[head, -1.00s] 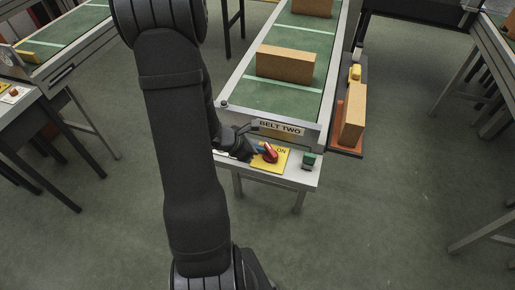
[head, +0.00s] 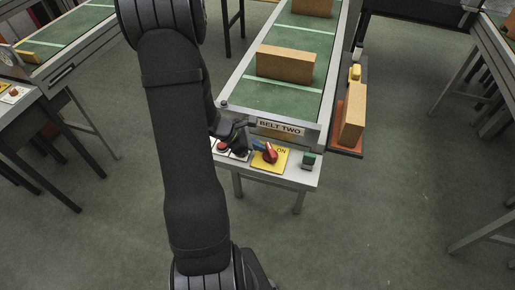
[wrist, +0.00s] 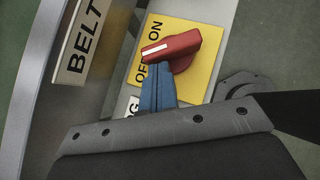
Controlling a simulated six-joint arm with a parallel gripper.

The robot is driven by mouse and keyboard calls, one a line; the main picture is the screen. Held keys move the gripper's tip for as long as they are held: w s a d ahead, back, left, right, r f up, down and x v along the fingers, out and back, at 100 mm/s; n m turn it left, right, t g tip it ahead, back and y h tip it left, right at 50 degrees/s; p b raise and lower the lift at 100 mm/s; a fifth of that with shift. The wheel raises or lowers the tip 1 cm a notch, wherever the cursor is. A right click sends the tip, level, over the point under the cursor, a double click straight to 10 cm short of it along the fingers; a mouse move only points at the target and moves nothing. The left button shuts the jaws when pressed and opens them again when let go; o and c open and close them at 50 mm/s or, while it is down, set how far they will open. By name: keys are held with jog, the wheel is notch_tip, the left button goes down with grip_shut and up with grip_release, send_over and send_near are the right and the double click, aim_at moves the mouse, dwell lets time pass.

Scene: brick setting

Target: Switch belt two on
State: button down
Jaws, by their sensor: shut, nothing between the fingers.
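The red switch handle (head: 270,154) sits on a yellow plate (head: 266,166) below the BELT TWO sign (head: 280,127). In the wrist view the red handle (wrist: 180,46) shows a white stripe, and its marked end lies between the OFF and ON lettering on the yellow plate (wrist: 205,75). I cannot tell its exact setting. My gripper (head: 257,146) is just left of the handle in the head view. In the wrist view my gripper's blue fingers (wrist: 157,78) are together and empty, with their tips close beside the handle; whether they touch it is unclear.
A red button (head: 223,146) is left of the plate, and a green control (head: 309,160) is right of it. Boxes lie on belt two (head: 294,52). A box (head: 353,114) stands on an orange platform at the right. Floor in front is clear.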

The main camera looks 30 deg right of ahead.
jog(key=m+g, duration=0.1)
jog(key=d+m+g, duration=0.1)
jog(key=m, duration=0.1)
jog(key=shift+w+y, duration=0.35)
jog(key=shift+y, duration=0.05)
jog(key=shift+w+d, duration=0.15)
jog(key=shift+d, duration=0.05)
dwell(0.3)
jog(key=w+a, duration=0.1)
jog(key=a, duration=0.1)
jog(key=w+a, duration=0.1)
jog(key=a, duration=0.1)
jog(key=shift+w, duration=0.3)
jog(key=v, duration=0.9)
jog(key=shift+w+r, duration=0.2)
jog(key=shift+r, duration=0.15)
jog(key=shift+d, duration=0.1)
